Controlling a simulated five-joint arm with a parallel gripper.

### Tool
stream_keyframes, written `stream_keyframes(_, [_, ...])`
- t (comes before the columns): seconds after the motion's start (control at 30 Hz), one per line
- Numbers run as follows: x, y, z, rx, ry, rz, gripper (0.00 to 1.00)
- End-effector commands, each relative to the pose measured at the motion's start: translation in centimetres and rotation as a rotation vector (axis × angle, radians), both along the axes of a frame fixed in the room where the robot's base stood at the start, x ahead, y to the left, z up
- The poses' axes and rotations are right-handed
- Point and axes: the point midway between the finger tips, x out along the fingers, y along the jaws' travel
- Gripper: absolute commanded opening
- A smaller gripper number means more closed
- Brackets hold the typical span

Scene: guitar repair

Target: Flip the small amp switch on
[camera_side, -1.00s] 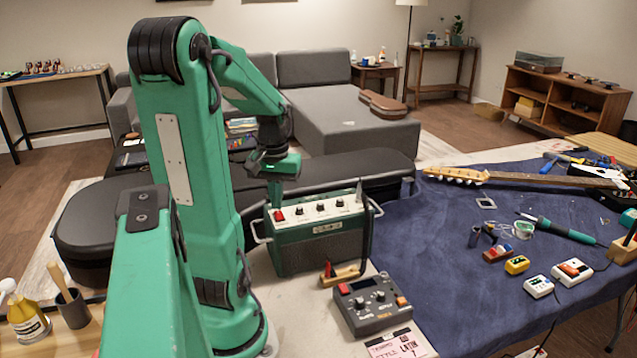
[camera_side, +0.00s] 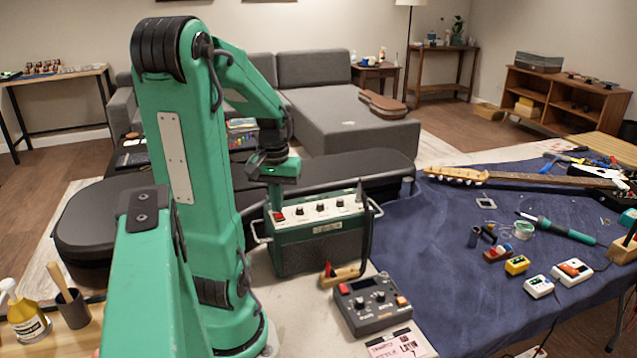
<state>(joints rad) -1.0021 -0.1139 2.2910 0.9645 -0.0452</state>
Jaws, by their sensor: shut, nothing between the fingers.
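The small amp (camera_side: 322,243) is a dark green box with a pale top panel. It stands at the table's left part, behind the grey pedal. Its red switch (camera_side: 279,215) sits at the left end of the panel, beside several black knobs. My gripper (camera_side: 275,207) is shut and empty. It points down with its tip at or just above the red switch; I cannot tell whether they touch. Whether the switch is on or off is too small to tell.
A grey pedal (camera_side: 371,304) with a red button stands in front of the amp, with a small wooden block (camera_side: 341,276) between them. The amp has side handles and a dark upright post at its right. A blue cloth (camera_side: 440,260) with tools lies to the right.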

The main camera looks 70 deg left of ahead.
Motion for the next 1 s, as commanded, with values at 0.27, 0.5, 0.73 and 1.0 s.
stream_keyframes(0.27, [0.0, 0.0, 1.2, 0.001, 0.000, 0.000, 0.00])
stream_keyframes(0.5, [0.0, 0.0, 2.6, 0.001, 0.000, 0.000, 0.00])
stream_keyframes(0.73, [0.0, 0.0, 3.9, 0.002, -0.001, 0.000, 0.00])
stream_keyframes(1.0, [0.0, 0.0, 5.4, 0.001, 0.000, 0.000, 0.00])
